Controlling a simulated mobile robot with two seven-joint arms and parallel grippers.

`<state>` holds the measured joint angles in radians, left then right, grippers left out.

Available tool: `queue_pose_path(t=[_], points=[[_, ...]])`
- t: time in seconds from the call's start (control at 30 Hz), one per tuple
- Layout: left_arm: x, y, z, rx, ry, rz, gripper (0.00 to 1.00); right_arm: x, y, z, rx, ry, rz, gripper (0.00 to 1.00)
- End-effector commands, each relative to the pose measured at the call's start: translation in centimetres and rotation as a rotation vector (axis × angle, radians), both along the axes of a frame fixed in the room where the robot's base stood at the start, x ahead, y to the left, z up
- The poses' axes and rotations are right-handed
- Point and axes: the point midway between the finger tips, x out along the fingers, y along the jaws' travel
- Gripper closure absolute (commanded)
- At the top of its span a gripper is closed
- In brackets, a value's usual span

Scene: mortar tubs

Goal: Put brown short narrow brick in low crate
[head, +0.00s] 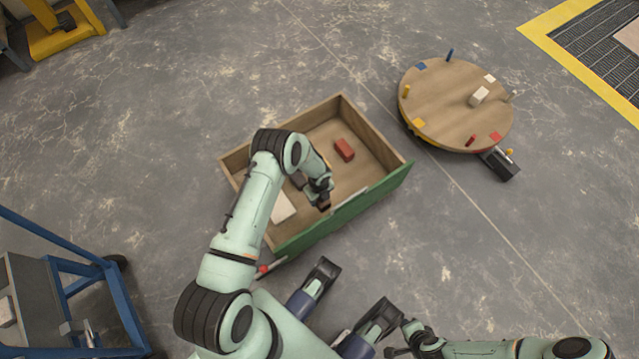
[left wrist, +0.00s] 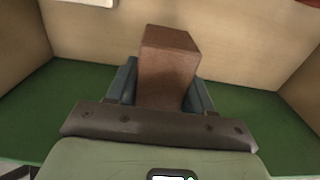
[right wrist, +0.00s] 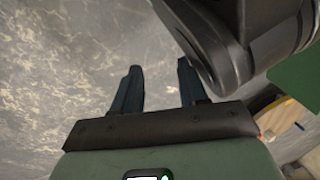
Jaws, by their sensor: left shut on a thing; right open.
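The low crate (head: 376,118) is a wooden box with a green front wall, standing on the floor in the middle of the head view. My left gripper (head: 321,196) is over the crate's inside, close to the green wall. It is shut on the brown short narrow brick (left wrist: 167,68), which stands up between the fingers in the left wrist view. In the head view the brick is small and dark, and its height above the crate floor is hard to tell. My right gripper (right wrist: 155,85) is open and empty, outside the crate.
The crate holds a red brick (head: 344,149) and a white brick (head: 283,208); a dark item (head: 298,180) shows partly behind my left arm. A round wooden table (head: 450,95) with pegs and a pale brick (head: 479,96) stands right. A blue-framed cart (head: 75,285) stands lower left.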

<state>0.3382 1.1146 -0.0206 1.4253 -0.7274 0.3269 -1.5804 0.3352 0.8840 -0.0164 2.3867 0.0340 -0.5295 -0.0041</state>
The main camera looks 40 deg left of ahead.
Motion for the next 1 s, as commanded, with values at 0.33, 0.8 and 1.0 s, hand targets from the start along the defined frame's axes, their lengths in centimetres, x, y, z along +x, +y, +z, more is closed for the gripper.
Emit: queue_pose_path(t=[0.33, 0.8, 1.0], points=[[0.1, 0.0, -3.1, 0.000, -0.001, 0.001, 0.96, -3.2, -0.4, -2.6, 0.006, 0.107, -0.010, 0.57], [0.0, 0.0, -7.9, 0.000, 0.001, 0.004, 0.96, -8.1, -1.0, -4.8, 0.017, 0.268, -0.025, 0.57], [0.1, 0.0, -9.8, 0.001, 0.000, 0.003, 0.96, -7.9, -1.0, -4.8, 0.017, 0.264, -0.024, 0.57]])
